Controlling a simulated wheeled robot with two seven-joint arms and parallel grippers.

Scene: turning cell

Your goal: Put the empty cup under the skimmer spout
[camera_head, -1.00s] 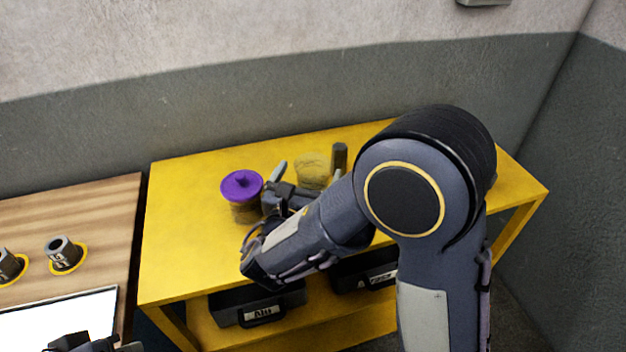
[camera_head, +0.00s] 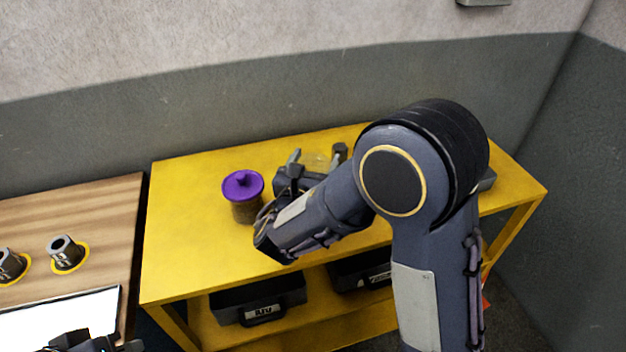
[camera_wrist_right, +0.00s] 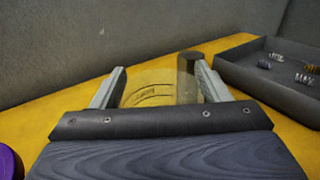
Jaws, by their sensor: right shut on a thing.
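The empty cup (camera_head: 315,162) is clear and sits on the yellow bench. In the right wrist view the see-through cup (camera_wrist_right: 150,90) stands between the two fingers, with curved marks on it. My right gripper (camera_head: 316,158) is shut on the cup; its fingers lie on either side of it. No skimmer spout can be seen in these views.
A jar with a purple lid (camera_head: 243,190) stands left of my right gripper. A dark-topped post (camera_wrist_right: 190,62) is close behind the cup, and a dark tray (camera_wrist_right: 270,75) of springs lies to its right. The yellow bench's left part (camera_head: 185,225) is clear.

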